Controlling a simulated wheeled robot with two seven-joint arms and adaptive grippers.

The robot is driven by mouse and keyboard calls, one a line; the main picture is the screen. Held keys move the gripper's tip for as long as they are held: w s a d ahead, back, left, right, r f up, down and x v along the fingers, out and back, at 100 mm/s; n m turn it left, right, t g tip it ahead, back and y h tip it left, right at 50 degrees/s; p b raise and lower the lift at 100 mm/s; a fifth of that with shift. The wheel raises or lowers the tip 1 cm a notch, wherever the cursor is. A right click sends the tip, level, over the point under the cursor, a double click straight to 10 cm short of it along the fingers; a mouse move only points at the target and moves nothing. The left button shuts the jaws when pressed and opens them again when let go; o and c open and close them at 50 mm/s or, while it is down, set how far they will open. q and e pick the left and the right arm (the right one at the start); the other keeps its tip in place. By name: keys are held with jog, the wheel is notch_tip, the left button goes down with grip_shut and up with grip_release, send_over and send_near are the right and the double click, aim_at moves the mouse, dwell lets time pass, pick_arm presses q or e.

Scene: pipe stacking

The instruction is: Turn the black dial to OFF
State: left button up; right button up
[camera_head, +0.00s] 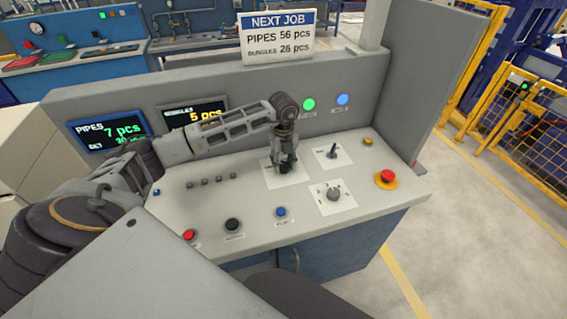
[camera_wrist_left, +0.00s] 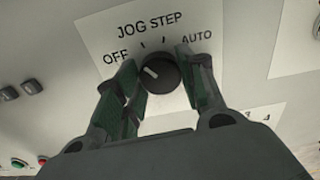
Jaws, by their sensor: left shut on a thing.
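The black dial (camera_wrist_left: 160,76) sits on a white plate (camera_wrist_left: 90,32) lettered JOG STEP, with OFF at its left and AUTO at its right. Its white pointer mark is on the dial's left side, on the side of the OFF label. My left gripper (camera_wrist_left: 156,68) has one finger on each side of the dial and is shut on it. In the head view my left gripper (camera_head: 284,166) points down at the plate (camera_head: 289,180) and largely hides the dial. My right gripper is not in view.
A black lever switch (camera_head: 332,151), a grey knob (camera_head: 333,194) and a red emergency button (camera_head: 387,177) are right of the gripper. Red (camera_head: 189,235), black (camera_head: 233,225) and blue (camera_head: 281,212) buttons line the front. The upright panel with screens (camera_head: 108,130) stands behind.

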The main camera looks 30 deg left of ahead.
pick_arm(q)
jog(key=n, duration=0.3)
jog(key=shift+r, duration=0.1)
jog(key=shift+n, duration=0.5)
jog(key=shift+w+n, duration=0.1)
jog(key=shift+n, duration=0.3)
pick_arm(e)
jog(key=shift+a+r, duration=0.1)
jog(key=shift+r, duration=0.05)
